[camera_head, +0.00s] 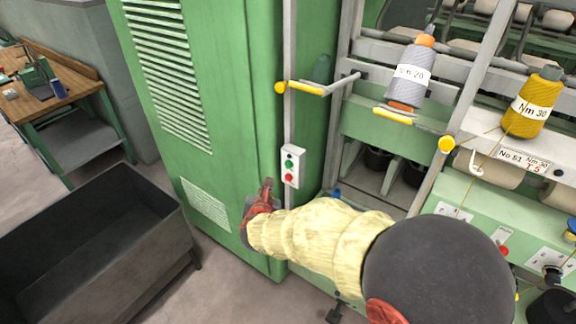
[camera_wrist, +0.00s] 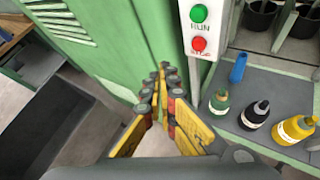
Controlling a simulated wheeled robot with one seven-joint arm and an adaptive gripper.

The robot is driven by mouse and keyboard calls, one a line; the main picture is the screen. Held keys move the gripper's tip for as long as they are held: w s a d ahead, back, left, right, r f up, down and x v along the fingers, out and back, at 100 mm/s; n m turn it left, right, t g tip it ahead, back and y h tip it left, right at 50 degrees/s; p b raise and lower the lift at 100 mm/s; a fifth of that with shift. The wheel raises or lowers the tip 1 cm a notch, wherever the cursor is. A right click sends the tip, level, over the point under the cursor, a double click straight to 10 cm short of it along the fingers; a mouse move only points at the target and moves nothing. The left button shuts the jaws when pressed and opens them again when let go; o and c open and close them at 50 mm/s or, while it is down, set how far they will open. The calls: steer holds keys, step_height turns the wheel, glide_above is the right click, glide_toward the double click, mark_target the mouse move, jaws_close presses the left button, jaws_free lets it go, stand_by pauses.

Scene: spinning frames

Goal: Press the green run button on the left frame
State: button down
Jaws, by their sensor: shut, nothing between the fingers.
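A white control box (camera_head: 291,152) hangs on an upright post at the edge of the green cabinet. Its green run button (camera_head: 289,163) is above a red button (camera_head: 289,177). In the wrist view the green button (camera_wrist: 199,13), marked RUN, is near the top edge, with the red button (camera_wrist: 198,44) below it. My gripper (camera_head: 268,184) is shut and empty, left of and slightly lower than the box in the head view. In the wrist view my fingertips (camera_wrist: 164,70) lie left of and below both buttons, apart from the box. Their depth gap is unclear.
The green cabinet (camera_head: 225,120) stands behind my fingers. A dark open bin (camera_head: 90,215) is at lower left. Yarn bobbins, grey (camera_head: 410,78) and yellow (camera_head: 530,108), are on the frame at right. Several small bottles (camera_wrist: 255,112) stand on a grey ledge right of my fingers.

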mark_target(289, 164)
steer(key=shift+d, duration=0.1)
steer(key=w+d+b, duration=0.2)
steer(key=w+d, duration=0.3)
steer(key=w, duration=0.2)
steer(key=shift+d, duration=0.15)
steer(key=shift+d+b, duration=0.1)
steer(key=shift+b, duration=0.2)
stand_by(1.3)
steer(key=shift+w+d+b, duration=0.15)
steer(key=shift+w+b, duration=0.15)
steer(key=shift+w+d+b, duration=0.3)
steer(key=shift+w+b, duration=0.05)
steer(key=shift+w, duration=0.05)
stand_by(0.9)
steer(key=shift+s, duration=0.1)
steer(key=shift+s+a, duration=0.55)
steer(key=shift+s, duration=0.1)
steer(key=shift+s+a, duration=0.1)
